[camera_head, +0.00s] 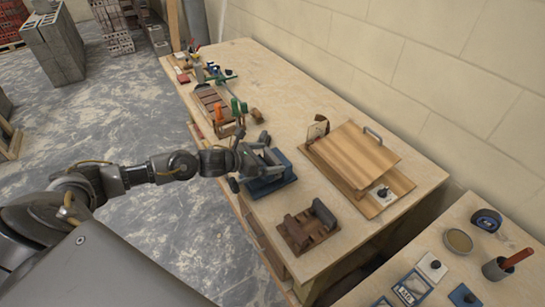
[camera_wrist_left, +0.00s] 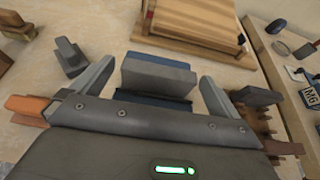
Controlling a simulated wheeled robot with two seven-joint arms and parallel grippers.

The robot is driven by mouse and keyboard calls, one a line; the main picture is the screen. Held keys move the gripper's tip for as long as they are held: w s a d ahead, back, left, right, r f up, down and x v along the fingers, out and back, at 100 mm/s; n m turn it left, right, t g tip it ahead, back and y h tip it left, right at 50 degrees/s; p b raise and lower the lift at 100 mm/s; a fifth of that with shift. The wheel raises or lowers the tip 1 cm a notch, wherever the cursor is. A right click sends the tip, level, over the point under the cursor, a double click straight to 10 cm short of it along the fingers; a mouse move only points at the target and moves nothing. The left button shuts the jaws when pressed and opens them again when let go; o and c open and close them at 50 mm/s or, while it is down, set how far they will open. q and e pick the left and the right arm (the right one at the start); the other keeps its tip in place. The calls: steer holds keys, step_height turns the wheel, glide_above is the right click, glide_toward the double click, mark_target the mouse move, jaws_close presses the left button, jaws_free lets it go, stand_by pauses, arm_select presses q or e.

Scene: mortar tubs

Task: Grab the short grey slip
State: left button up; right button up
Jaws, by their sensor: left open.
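In the left wrist view, a grey block (camera_wrist_left: 158,76) lies on a blue stand (camera_wrist_left: 158,58), between the fingertips of my left gripper (camera_wrist_left: 156,88). The fingers are open, with a gap on each side of the block. In the head view, my left gripper (camera_head: 243,164) is over the near edge of the blue stand (camera_head: 268,184) and partly hides it. Another grey piece (camera_head: 323,213) sits on a brown slotted rack (camera_head: 298,233). I cannot tell for sure which grey piece is the short slip. My right gripper is not in view.
A wooden board with a handle (camera_head: 350,157) lies behind the blue stand. A grey upright piece (camera_wrist_left: 70,56) stands left of the gripper in the wrist view. Orange- and green-handled tools (camera_head: 218,114) crowd the bench farther left. A second bench (camera_head: 500,285) is at right.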

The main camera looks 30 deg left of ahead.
arm_select(q)
steer(key=shift+w+d+f, duration=0.15)
steer(key=shift+w+d, duration=0.05)
steer(key=shift+w, duration=0.1)
steer(key=c, duration=1)
steer(key=shift+o, duration=0.2)
step_height(320, 180, up, 10)
steer(key=b, duration=0.2)
